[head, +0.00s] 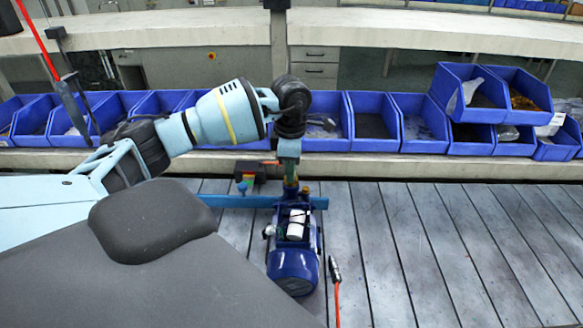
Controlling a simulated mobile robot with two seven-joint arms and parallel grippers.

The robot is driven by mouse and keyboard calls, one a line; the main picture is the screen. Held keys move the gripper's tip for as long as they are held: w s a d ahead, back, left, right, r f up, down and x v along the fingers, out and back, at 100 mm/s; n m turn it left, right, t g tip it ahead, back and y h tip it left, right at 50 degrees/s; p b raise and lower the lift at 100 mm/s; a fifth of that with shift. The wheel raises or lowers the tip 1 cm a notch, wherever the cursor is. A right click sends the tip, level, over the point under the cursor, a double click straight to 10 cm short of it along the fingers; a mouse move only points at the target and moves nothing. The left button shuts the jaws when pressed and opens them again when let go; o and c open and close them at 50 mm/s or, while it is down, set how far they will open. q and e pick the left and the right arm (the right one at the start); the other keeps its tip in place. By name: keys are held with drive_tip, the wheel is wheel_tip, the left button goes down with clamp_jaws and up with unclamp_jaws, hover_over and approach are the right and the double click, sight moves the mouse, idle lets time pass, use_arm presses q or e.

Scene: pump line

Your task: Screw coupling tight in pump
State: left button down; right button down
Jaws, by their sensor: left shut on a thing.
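The blue pump (293,255) stands on the slatted metal table in the middle of the head view, with a white cylinder on its top. My left arm reaches in from the left and bends down over the pump's far end. My left gripper (290,181) points down there and is shut on the coupling (290,192), a small brass-coloured part at the pump. The fingers and wrist hide most of the coupling, so I cannot tell how deep it sits. My right gripper is not in view.
A blue bar (240,201) lies across behind the pump, with a small dark block (250,173) near it. A tool on an orange cable (335,270) lies right of the pump. Blue bins (373,130) line the back. The table's right side is clear.

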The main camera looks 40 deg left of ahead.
use_arm(q)
drive_tip(key=shift+f+m, duration=0.25)
drive_tip(key=shift+m, duration=0.75)
drive_tip(key=shift+r+m+b, duration=0.1)
drive_tip(key=shift+m+b, duration=0.2)
drive_tip(key=shift+m, duration=0.1)
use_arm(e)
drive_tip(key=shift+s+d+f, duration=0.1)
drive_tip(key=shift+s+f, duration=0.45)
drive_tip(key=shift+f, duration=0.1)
use_arm(q)
drive_tip(key=shift+m+b, duration=0.35)
drive_tip(key=shift+m, duration=1.35)
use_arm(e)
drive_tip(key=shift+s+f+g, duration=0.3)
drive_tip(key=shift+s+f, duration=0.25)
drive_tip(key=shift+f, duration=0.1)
use_arm(q)
drive_tip(key=c, duration=1.3)
unclamp_jaws()
drive_tip(key=shift+c, duration=0.2)
